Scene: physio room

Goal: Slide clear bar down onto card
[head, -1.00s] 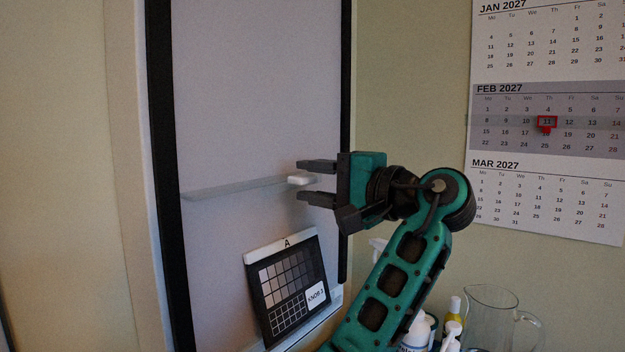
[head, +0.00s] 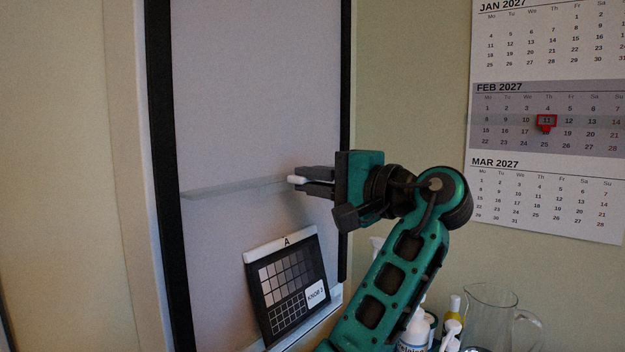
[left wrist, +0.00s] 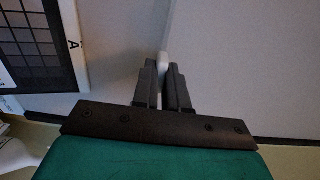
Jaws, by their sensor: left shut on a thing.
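The clear bar (head: 232,189) runs across the pale panel at mid height, roughly level, with a white end piece (head: 296,180) at its right end. My left gripper (head: 312,182) is shut on that white end piece, which also shows between the fingertips in the left wrist view (left wrist: 163,60). The card (head: 288,288), dark with grey patches, a white top strip marked "A" and a white label, leans tilted against the panel's lower part. It lies below the bar, with a clear gap between them. My right gripper is in neither view.
The panel (head: 250,90) has black side edges and a pale ledge at the bottom. A wall calendar (head: 548,160) hangs at the right. Bottles (head: 455,305) and a clear jug (head: 492,318) stand at the lower right, near my left arm.

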